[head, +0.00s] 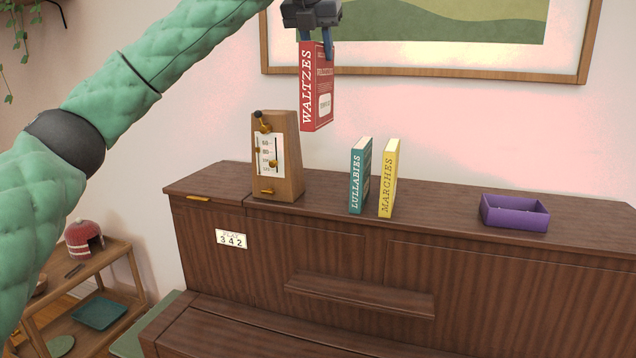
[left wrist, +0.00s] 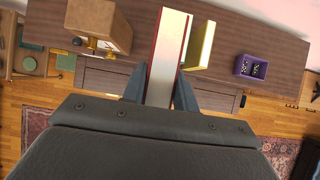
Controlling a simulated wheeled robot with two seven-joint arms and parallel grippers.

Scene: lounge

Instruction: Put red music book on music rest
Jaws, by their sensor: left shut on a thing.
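The red music book (head: 317,88), with "WALTZES" on its spine, hangs upright in the air above the piano top, behind and to the right of the metronome in the picture. My left gripper (head: 317,42) is shut on its top edge. In the left wrist view the red book (left wrist: 168,55) shows edge-on between the two fingers of my left gripper (left wrist: 160,88). The music rest (head: 360,296) is a narrow brown ledge on the piano front, and it is empty. My right gripper is in neither view.
On the piano top (head: 440,190) stand a wooden metronome (head: 288,160), a teal "LULLABIES" book (head: 358,175), a yellow "MARCHES" book (head: 389,180) and a purple open box (head: 515,214). A wooden shelf (head: 85,275) stands at the left.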

